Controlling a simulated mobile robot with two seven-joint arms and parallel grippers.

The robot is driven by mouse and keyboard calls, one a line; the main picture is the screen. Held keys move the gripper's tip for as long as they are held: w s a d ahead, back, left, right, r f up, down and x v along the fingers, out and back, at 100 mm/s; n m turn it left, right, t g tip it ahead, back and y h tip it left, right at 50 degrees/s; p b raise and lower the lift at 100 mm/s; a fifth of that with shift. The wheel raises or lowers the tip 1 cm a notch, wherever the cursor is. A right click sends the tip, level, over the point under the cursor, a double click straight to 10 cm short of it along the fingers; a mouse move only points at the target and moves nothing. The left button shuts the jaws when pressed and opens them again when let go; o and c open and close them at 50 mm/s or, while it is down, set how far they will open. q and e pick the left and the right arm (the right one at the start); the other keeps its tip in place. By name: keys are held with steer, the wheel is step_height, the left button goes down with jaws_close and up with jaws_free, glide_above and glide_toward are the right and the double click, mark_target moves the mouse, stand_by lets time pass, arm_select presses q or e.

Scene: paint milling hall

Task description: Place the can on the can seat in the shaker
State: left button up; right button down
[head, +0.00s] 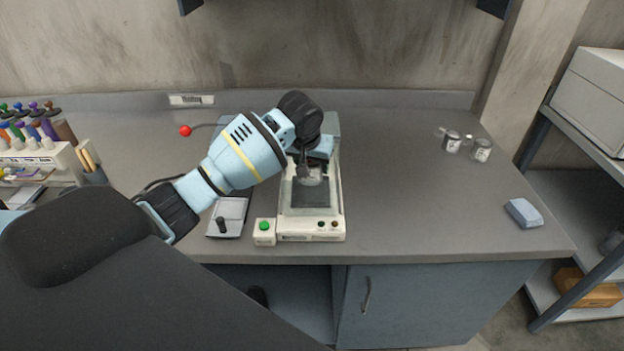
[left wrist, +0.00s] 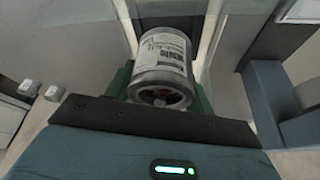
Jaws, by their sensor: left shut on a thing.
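The can (left wrist: 163,55) shows in the left wrist view as a silver can with a pale printed label. My left gripper (head: 304,170) is shut on it. In the head view the can (head: 314,178) is partly hidden by the gripper, above the white shaker (head: 312,226). The shaker stands upright on the bench, with a dark flat plate inside its frame. I cannot tell whether the can touches the shaker. The can seat is hidden or cannot be made out. My right gripper is not in view.
A small box with a green button (head: 264,232) stands left of the shaker's front. A grey device (head: 228,216) with a black knob lies further left. Two cans (head: 482,150) stand at the back right, and a blue-grey block (head: 524,212) lies near the right edge.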

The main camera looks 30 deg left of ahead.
mark_target(312, 179)
arm_select(q)
steer(key=shift+f, duration=2.55)
steer(key=shift+f, duration=0.1)
steer(key=o, duration=1.1)
steer(key=shift+f, duration=0.1)
steer(key=shift+c, duration=0.2)
steer(key=v, duration=1.2)
